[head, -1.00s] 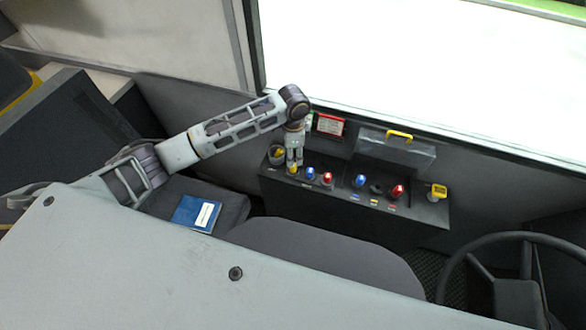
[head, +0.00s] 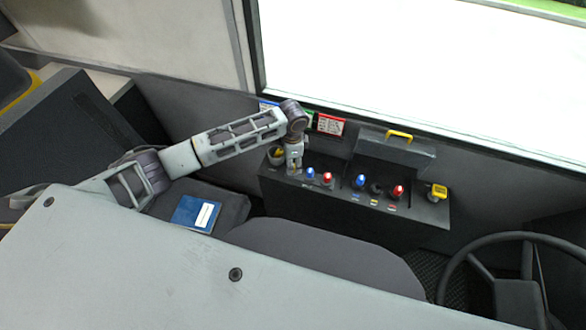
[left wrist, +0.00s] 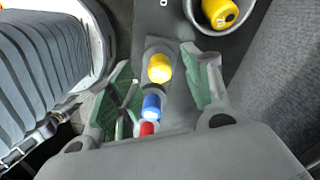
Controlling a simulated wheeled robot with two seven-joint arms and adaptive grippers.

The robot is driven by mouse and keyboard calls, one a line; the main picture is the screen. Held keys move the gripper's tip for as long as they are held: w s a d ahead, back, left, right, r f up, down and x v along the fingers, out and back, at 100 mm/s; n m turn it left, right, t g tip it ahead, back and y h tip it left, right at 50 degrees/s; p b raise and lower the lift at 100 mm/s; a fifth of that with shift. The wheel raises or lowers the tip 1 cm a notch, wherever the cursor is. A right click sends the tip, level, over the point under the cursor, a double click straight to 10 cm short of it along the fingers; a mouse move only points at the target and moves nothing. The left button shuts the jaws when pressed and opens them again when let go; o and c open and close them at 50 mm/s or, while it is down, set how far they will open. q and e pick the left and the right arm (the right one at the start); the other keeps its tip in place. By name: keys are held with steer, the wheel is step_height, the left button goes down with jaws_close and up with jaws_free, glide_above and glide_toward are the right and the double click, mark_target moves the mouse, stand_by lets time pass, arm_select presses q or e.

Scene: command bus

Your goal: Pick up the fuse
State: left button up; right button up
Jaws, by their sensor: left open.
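A yellow fuse (left wrist: 160,68) stands in the dark panel (head: 330,205), between the spread green-padded fingers of my left gripper (left wrist: 158,75) in the left wrist view. A gap shows on both sides of it, so the fingers look apart from it. A blue fuse (left wrist: 151,106) and a red fuse (left wrist: 147,128) stand in the same row, closer to the palm. In the head view my left gripper (head: 294,166) points down at the panel's left end and hides the yellow fuse. My right gripper is not in view.
A cup (head: 276,156) holding a yellow piece (left wrist: 220,12) stands close beside the gripper. Farther right are another blue fuse (head: 361,181), an empty-looking socket (head: 377,188), another red fuse (head: 397,191), a raised lid with a yellow handle (head: 399,134) and a yellow-topped item (head: 437,192).

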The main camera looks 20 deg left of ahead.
arm_select(q)
step_height(320, 180, down, 2)
steer(key=shift+f, duration=0.3)
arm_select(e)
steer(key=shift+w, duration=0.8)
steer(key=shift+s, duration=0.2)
arm_select(q)
steer(key=c, duration=0.9)
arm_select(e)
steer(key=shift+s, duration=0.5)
